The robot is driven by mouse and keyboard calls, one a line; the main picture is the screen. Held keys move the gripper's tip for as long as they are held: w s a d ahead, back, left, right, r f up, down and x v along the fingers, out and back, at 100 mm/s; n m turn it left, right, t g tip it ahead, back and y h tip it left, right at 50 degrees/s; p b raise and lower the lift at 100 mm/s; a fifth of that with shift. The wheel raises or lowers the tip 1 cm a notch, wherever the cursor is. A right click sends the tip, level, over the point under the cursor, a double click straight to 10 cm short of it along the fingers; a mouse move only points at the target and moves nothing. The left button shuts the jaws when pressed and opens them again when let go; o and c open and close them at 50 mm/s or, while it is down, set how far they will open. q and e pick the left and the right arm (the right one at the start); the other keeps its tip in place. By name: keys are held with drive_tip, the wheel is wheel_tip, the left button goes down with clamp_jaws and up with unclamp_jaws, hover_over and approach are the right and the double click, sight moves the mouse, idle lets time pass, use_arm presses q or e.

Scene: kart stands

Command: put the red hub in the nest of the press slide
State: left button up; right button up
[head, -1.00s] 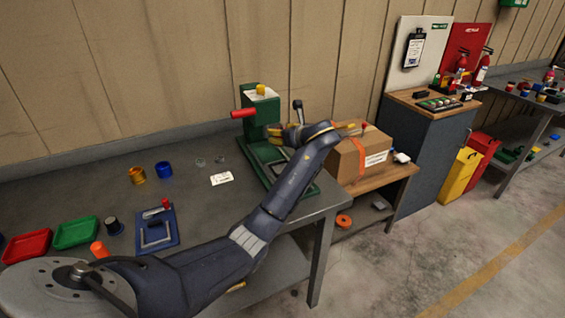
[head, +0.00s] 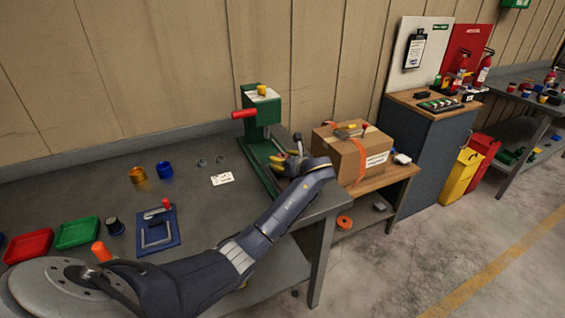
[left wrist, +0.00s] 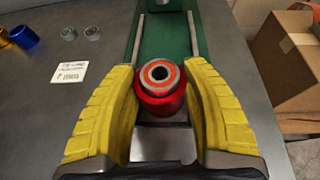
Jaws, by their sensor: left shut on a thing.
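The red hub (left wrist: 163,97), a short red ring with a pale and orange bored centre, is between the two yellow fingers of my left gripper (left wrist: 159,75) in the left wrist view. The gripper is shut on it. The hub is over the press slide's rails and a bright metal block (left wrist: 162,143); whether it touches the block or the nest is hidden. In the head view my left gripper (head: 287,160) is low at the near part of the green press (head: 262,130), and the hub is not clearly visible there. My right gripper is in neither view.
A cardboard box (head: 362,153) stands close to the right of the press. A white card (head: 222,179), gold and blue cups (head: 164,170) and small rings lie to the left. A blue fixture (head: 158,232) and red and green trays (head: 76,233) are at the front left.

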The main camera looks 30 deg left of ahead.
use_arm(q)
drive_tip(key=shift+f, duration=0.4)
drive_tip(key=shift+f, duration=0.15)
drive_tip(key=o, duration=1.4)
drive_tip(key=v, duration=1.2)
drive_tip(key=shift+s, duration=0.1)
